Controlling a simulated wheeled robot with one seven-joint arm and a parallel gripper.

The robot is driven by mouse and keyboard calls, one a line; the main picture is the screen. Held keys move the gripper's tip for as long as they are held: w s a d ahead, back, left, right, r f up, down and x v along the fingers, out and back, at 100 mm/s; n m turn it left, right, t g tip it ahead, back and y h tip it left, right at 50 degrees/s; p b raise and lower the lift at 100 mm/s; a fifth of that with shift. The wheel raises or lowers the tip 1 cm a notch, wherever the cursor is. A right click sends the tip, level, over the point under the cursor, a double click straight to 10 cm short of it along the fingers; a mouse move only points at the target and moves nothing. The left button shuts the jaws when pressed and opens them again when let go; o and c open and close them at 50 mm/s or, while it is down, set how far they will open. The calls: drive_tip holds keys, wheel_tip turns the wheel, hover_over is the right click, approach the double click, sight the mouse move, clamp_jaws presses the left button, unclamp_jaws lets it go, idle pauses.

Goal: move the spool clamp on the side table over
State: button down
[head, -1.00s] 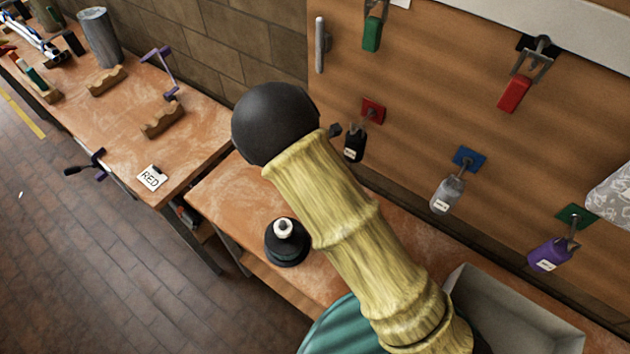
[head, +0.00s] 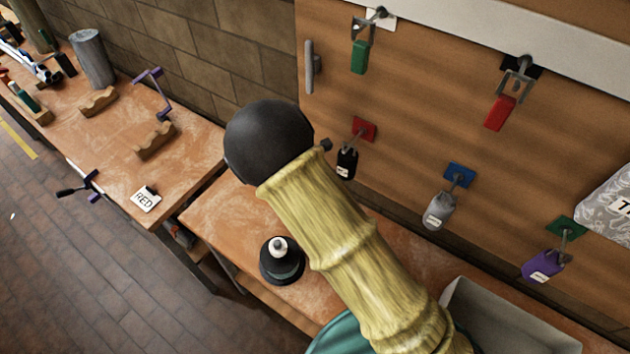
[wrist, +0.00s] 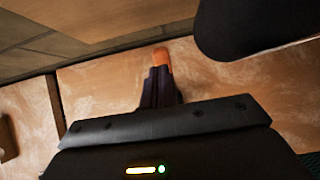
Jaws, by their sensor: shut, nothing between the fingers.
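My gripper (wrist: 162,65) shows in the wrist view, its dark fingers together, with an orange tip, in front of a wood-brown surface. It holds nothing. In the head view my arm's yellow sleeve and black ball joint cross the middle, and the gripper itself is not visible. On the left table stands a purple crank-shaped clamp (head: 157,92), and another dark and purple clamp (head: 85,186) is on its front edge. A black round piece with a white knob (head: 283,260) stands on the nearer table (head: 222,218). I cannot tell which of these is the spool clamp.
A wooden board (head: 410,110) with several hanging padlocks rises behind. A grey bin (head: 500,325) stands at lower right.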

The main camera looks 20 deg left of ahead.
wheel_tip(320, 180, up, 11)
drive_tip(key=s+b, duration=0.1)
drive_tip(key=s, duration=0.1)
drive_tip(key=shift+s+a+r+b, duration=0.15)
drive_tip(key=shift+a+b, duration=0.15)
drive_tip(key=shift+b, duration=0.05)
